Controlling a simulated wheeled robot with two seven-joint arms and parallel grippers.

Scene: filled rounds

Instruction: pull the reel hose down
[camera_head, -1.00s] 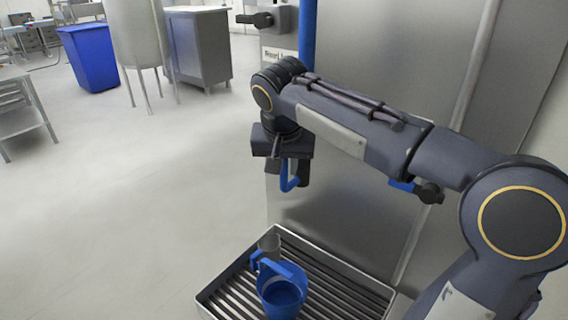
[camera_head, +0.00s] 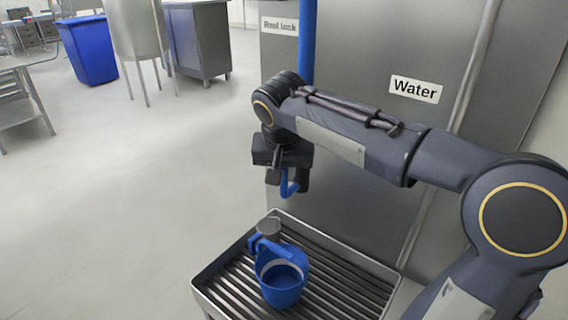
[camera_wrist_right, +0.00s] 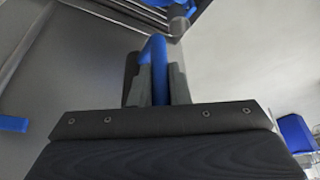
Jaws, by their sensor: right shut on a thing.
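The blue reel hose (camera_head: 307,42) hangs down along the steel cabinet front in the head view. My right arm hides its middle. Its bent lower end (camera_head: 289,186) shows at my right gripper (camera_head: 287,180). In the right wrist view the blue hose (camera_wrist_right: 158,72) runs between the two fingers, and my right gripper (camera_wrist_right: 157,88) is shut on it. The gripper holds the hose above the drain tray and in front of the cabinet. My left gripper is not in view.
A slatted metal tray (camera_head: 372,268) below holds a blue jug (camera_head: 284,290) and a grey cup (camera_head: 268,226). The floor to the left is clear, with a blue bin (camera_head: 88,50) farther back.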

